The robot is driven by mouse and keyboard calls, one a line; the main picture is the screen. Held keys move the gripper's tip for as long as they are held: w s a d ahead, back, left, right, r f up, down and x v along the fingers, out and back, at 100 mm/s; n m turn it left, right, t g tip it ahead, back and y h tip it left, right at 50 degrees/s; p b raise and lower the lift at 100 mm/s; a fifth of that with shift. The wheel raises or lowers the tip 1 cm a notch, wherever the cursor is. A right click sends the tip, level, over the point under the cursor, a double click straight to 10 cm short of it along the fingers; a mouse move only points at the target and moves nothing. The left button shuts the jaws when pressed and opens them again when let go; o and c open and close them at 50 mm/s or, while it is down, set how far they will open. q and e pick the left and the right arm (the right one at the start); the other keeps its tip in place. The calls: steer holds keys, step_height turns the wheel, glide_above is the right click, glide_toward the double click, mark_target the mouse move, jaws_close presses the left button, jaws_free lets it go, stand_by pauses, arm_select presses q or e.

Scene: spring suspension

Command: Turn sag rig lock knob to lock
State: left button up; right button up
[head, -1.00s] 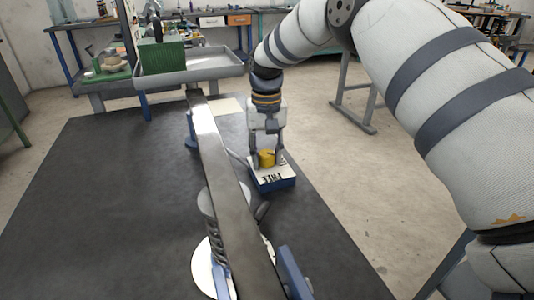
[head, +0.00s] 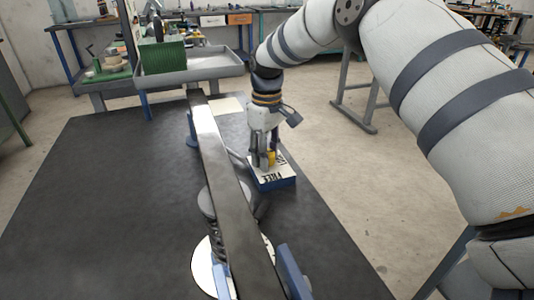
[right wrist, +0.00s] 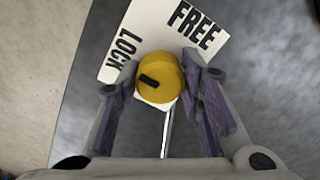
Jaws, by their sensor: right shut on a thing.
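The yellow lock knob (head: 272,158) sits on a small blue box with a white top plate (head: 285,170) lettered FREE and LOCK. In the right wrist view the round knob (right wrist: 168,72) carries a short black mark on its left side, below the word LOCK (right wrist: 123,47); the word FREE (right wrist: 195,25) is at upper right. My right gripper (head: 265,160) reaches down from above and is shut on the knob, one finger on each side; it also shows in the right wrist view (right wrist: 156,80). My left gripper is not in view.
A long metal beam (head: 222,150) with a coil spring beneath it runs just left of the box on the dark mat (head: 110,200). A grey tray (head: 190,68) with a green ribbed block stands behind. The mat's left side is clear.

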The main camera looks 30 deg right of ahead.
steer(key=shift+n, duration=0.3)
stand_by(0.4)
steer(key=o, duration=1.2)
steer(key=shift+c, duration=0.2)
step_height(320, 180, up, 12)
